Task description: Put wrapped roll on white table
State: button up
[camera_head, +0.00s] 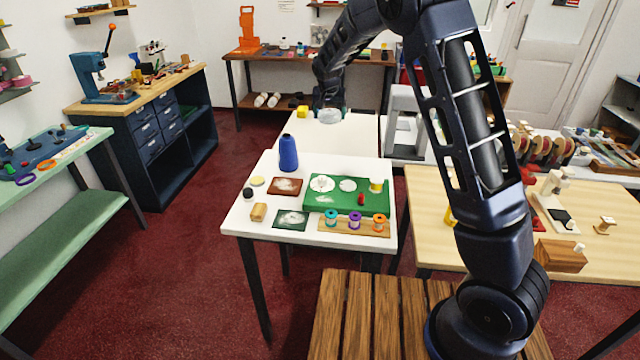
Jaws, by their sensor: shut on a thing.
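My gripper (330,101) is beyond the front white table, over the farther white tabletop. It is small and partly hidden by its own arm links. A pale grey, rounded thing (329,117) shows right at its fingertips and seems to be held; it may be the wrapped roll, but it is too small to tell. The front white table (237,219) has a bare strip along its left and front edges.
The front table holds a blue thread cone (288,153), a green mat (330,200), a rack of spools (355,223) and small swatches. A wooden table (430,230) stands right. A slatted wooden surface (360,310) is close in front. Red floor is open at left.

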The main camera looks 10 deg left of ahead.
aim_at(329, 164)
notch_tip(329, 164, down, 20)
dwell(0.6)
jog(key=shift+f, duration=0.1)
jog(key=o, duration=0.9)
jog(key=v, duration=1.2)
jog(key=shift+d, duration=0.1)
